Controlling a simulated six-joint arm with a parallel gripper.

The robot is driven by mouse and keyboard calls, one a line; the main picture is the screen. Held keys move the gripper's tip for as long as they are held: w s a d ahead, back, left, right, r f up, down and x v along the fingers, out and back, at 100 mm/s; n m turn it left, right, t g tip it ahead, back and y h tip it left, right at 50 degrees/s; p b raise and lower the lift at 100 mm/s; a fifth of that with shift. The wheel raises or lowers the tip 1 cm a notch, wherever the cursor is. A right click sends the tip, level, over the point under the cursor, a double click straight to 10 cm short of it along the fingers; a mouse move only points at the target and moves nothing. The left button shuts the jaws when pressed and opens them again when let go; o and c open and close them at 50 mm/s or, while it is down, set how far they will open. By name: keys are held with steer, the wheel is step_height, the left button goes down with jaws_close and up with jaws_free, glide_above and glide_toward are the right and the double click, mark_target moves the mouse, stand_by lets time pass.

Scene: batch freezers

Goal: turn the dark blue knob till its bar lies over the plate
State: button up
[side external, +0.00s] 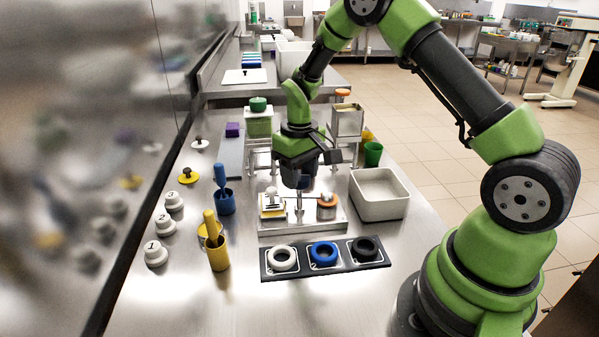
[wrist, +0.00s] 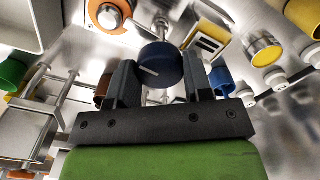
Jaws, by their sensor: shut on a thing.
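The dark blue knob (wrist: 157,62) shows in the wrist view between the two fingers of my gripper (wrist: 160,80). It is round and carries a short pale line on its face. My gripper is shut on it. In the side external view my gripper (side external: 299,182) points down over a pale metal stand (side external: 302,226) and mostly hides the knob. A thin metal rod (wrist: 161,24) shows beyond the knob in the wrist view; I cannot tell whether it is the knob's bar. I cannot make out which part is the plate.
On the stand, a yellow-edged block (side external: 271,207) is at left and an orange-rimmed round part (side external: 327,206) at right. In front lies a black strip (side external: 325,270) with white, blue and black rings. A white bin (side external: 379,207) stands right; yellow (side external: 217,252) and blue (side external: 225,203) cups stand left.

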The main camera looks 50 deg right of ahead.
steer(key=shift+n, duration=0.8)
steer(key=o, duration=0.9)
step_height(320, 180, up, 10)
